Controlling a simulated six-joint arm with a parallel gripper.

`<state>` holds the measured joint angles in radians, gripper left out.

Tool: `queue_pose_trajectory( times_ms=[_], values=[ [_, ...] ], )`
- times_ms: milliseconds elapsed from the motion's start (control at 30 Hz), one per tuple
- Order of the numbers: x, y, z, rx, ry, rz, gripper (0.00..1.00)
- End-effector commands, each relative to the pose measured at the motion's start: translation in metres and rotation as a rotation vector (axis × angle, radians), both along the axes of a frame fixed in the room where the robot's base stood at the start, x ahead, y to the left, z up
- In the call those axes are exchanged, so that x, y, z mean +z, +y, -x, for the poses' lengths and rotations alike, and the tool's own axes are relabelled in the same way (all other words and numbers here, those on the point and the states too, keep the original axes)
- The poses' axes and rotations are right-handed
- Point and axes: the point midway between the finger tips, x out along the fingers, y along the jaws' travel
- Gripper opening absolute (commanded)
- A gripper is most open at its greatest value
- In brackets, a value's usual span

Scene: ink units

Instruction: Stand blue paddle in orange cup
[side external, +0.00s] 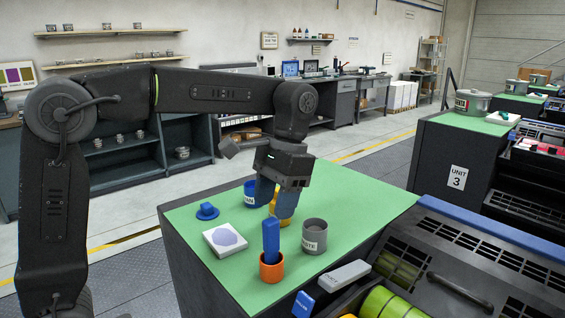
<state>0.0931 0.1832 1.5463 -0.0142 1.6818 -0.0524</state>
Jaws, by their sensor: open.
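The blue paddle (271,238) stands upright in the orange cup (271,270), near the front edge of the green-topped unit. Its lower end is hidden inside the cup. My gripper (277,203) is open, behind and above the paddle and apart from it. It points down over the area of a yellow container (286,214), between a blue tin and a grey cup. My gripper hides part of the yellow container, and I cannot tell whether they touch.
A labelled blue tin (250,194) is left of my gripper. A grey labelled cup (314,236) stands to the right. A white block with a bluish patch (225,241) and a blue knobbed piece (207,212) lie left. The press (460,265) borders the right. The green top (365,207) is clear at right.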

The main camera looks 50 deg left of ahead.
Motion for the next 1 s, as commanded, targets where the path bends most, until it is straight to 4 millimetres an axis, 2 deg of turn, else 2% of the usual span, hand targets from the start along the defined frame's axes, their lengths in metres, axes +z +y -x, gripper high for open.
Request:
queue_pose_trajectory(
  times_ms=[200,433,633,1000],
  values=[
    [0.043,0.0,-0.013,0.001,-0.003,0.0,0.53],
    [0.071,-0.001,-0.021,0.001,-0.001,0.0,0.53],
    [0.08,-0.001,-0.022,0.0,0.001,0.0,0.53],
    [0.081,-0.001,-0.022,0.0,0.001,0.0,0.53]
  ],
)
